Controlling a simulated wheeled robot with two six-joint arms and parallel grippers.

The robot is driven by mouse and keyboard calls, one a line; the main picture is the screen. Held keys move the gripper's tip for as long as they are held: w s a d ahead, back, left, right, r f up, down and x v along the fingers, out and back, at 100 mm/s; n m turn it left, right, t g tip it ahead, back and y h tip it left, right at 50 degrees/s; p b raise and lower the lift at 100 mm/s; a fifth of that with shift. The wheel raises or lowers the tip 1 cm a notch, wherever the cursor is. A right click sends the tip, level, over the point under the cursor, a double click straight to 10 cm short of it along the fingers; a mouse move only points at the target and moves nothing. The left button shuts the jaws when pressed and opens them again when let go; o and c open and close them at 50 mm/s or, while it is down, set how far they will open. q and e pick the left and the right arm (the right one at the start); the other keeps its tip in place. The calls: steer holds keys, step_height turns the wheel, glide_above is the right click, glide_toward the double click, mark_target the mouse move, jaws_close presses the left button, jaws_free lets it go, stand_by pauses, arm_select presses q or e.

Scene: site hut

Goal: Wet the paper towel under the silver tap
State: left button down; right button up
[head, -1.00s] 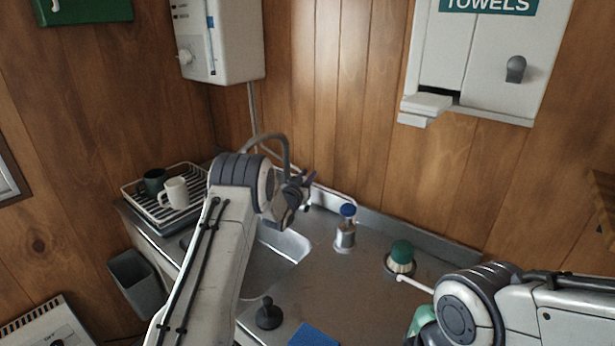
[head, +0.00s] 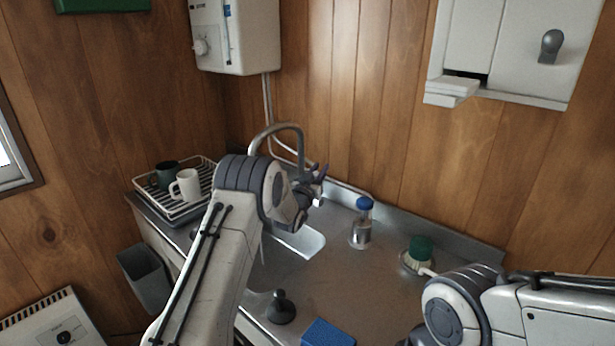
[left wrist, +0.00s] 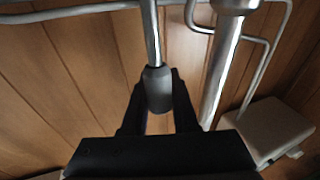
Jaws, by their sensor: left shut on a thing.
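The silver tap (head: 283,126) arches up behind my left wrist at the sink; my arm hides its lower part. My left gripper (head: 318,182) is at the tap's right side. In the left wrist view its jaws (left wrist: 158,100) are shut on the grey end of a thin silver lever (left wrist: 152,40). A thicker silver pipe (left wrist: 217,75), seemingly the tap's, stands beside it. The sink basin (head: 300,243) is partly behind my arm. I see no water flowing. I cannot make out a paper towel. My right arm enters at lower right; its gripper is out of view.
A rack (head: 205,207) with two mugs stands left of the sink. A blue-topped bottle (head: 361,235), a green-topped brush (head: 419,252), a black plunger-like thing (head: 281,308) and a blue block (head: 326,334) are on the counter. A towel dispenser (head: 493,45) hangs above.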

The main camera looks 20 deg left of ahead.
arm_select(q)
steer(key=c, duration=0.7)
jaws_free()
steer(key=shift+s+a+f+b, duration=0.2)
steer(key=shift+s+b, duration=0.2)
steer(key=shift+s, duration=1.35)
steer(key=shift+s+a+f+b, duration=0.25)
steer(key=shift+s+b, duration=0.15)
steer(key=shift+s, duration=1.3)
steer(key=shift+s+a+f+b, duration=0.2)
steer(key=shift+s+b, duration=0.2)
steer(key=shift+s, duration=1.35)
